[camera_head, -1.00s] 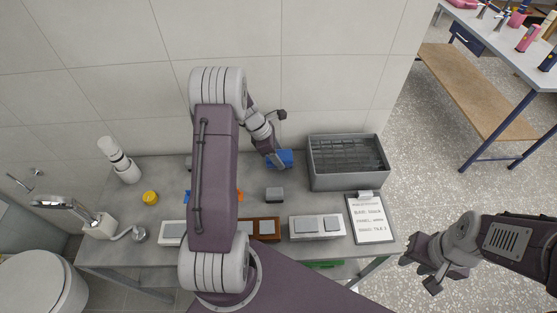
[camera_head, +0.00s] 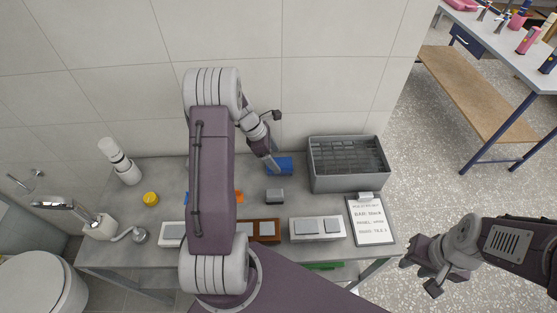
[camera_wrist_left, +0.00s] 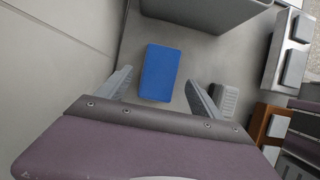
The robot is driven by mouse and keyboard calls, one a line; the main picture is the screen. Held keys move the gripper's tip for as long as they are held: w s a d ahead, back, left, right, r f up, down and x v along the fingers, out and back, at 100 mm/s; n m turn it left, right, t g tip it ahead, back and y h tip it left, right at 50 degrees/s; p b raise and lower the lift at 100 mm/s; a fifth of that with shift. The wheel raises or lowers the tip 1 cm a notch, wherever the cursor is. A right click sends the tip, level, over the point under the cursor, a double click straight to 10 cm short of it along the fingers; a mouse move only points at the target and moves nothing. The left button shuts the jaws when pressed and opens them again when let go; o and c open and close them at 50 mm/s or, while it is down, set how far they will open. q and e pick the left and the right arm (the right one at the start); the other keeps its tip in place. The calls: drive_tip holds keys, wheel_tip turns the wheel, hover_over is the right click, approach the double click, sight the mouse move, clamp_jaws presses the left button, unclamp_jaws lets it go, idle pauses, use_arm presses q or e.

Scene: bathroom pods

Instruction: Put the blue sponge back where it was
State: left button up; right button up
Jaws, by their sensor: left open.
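The blue sponge (camera_head: 284,164) lies flat on the grey counter, left of the grey crate. In the left wrist view the blue sponge (camera_wrist_left: 158,73) lies just ahead of and between the open fingers, apart from both. My left gripper (camera_head: 276,165) is low over the counter beside the sponge; in the wrist view my left gripper (camera_wrist_left: 155,90) is open and empty. My right gripper (camera_head: 428,272) hangs at the right, away from the counter; its fingers look apart with nothing between them.
A grey crate (camera_head: 315,178) with a rack inside stands right of the sponge. A small grey block (camera_head: 275,196) sits in front. A white switch panel (camera_head: 318,238), a brown panel (camera_head: 278,238) and a clipboard (camera_head: 371,225) line the front. A yellow jar (camera_head: 151,199) stands left.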

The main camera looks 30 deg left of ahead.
use_arm(q)
drive_tip(key=v, duration=0.8)
drive_tip(key=s+d+f+m+g+y, duration=0.1)
drive_tip(key=s+d+m+y, duration=0.2)
drive_tip(key=s+d+m, duration=1.2)
drive_tip(key=s+m, duration=0.1)
drive_tip(key=m, duration=0.8)
drive_tip(key=shift+f+y, duration=0.15)
drive_tip(key=shift+y, duration=0.25)
